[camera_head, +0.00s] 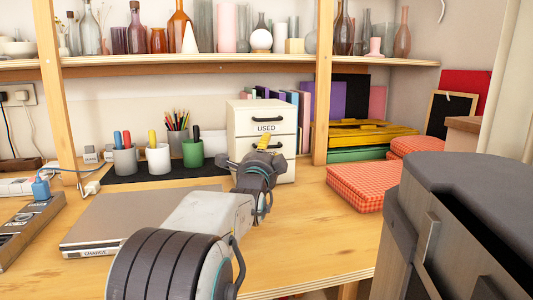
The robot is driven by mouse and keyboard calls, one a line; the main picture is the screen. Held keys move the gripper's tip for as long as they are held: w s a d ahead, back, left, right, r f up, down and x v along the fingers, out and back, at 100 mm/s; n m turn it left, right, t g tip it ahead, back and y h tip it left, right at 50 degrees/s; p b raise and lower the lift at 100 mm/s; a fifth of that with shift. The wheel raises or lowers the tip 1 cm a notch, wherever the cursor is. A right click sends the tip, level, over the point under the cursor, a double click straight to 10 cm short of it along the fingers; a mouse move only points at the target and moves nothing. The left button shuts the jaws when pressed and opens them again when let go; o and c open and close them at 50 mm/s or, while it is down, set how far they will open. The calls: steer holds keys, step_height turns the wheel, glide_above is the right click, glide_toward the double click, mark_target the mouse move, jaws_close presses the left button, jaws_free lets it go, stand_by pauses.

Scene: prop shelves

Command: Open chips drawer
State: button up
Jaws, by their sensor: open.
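A small white drawer cabinet (246,112) stands on the wooden table, upright, near the back. Its top drawer has a dark handle (268,120) and a label reading USED. A second dark handle shows below, partly behind my gripper. No label reading chips is visible; the lower front is hidden by my arm. The drawers I can see look closed. My gripper (265,146), with a yellow part at its tip, is open in front of the lower part of the cabinet. I cannot tell whether it touches the handle.
Left of the cabinet, grey, white and green cups (158,158) hold markers on a dark mat. A flat grey box (125,218) lies left of my arm. Red checked cushions (369,187) lie to the right. A shelf of bottles and vases (263,62) runs above.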

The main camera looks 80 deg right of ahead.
steer(key=shift+o, duration=0.3)
steer(key=shift+d, duration=0.15)
jaws_close()
stand_by(0.4)
